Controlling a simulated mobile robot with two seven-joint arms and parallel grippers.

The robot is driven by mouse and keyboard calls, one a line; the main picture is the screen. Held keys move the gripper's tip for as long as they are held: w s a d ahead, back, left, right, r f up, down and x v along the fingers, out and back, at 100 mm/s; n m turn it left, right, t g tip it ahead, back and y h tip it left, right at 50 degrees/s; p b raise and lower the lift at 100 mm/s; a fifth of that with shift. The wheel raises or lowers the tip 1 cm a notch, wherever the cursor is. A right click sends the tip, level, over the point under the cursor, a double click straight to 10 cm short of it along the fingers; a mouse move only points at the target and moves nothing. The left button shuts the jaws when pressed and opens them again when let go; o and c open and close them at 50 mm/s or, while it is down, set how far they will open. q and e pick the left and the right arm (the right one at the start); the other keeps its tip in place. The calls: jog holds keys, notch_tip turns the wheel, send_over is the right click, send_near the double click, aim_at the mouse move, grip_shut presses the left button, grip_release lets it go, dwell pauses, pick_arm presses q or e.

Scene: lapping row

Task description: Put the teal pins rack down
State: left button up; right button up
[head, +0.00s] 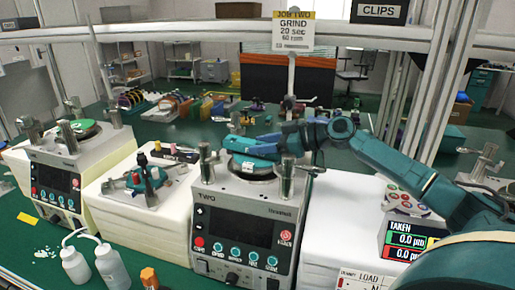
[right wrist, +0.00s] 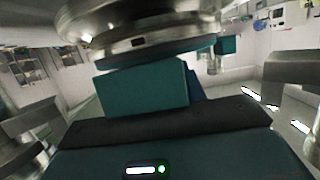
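A small teal rack-like piece with upright posts (head: 148,183) sits on the white stacked block left of machine TWO; I cannot tell for certain that it is the teal pins rack. My right gripper (head: 250,146) reaches in from the right, low over the round platter of machine TWO (head: 246,172), between its metal posts. In the right wrist view a teal block (right wrist: 142,90) shows close ahead, just under a metal disc (right wrist: 150,42). Whether this block is a finger or a held piece is unclear. My left gripper is not in view.
A similar machine (head: 62,185) stands at left, with two white bottles (head: 110,264) in front. The white block to the right (head: 340,215) has bare top space beside a plate with coloured pads (head: 405,198) and the TAKEN display (head: 410,240). Metal posts (head: 287,178) flank the platter.

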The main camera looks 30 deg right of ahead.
jog(key=c, duration=0.6)
jog(key=shift+c, duration=0.2)
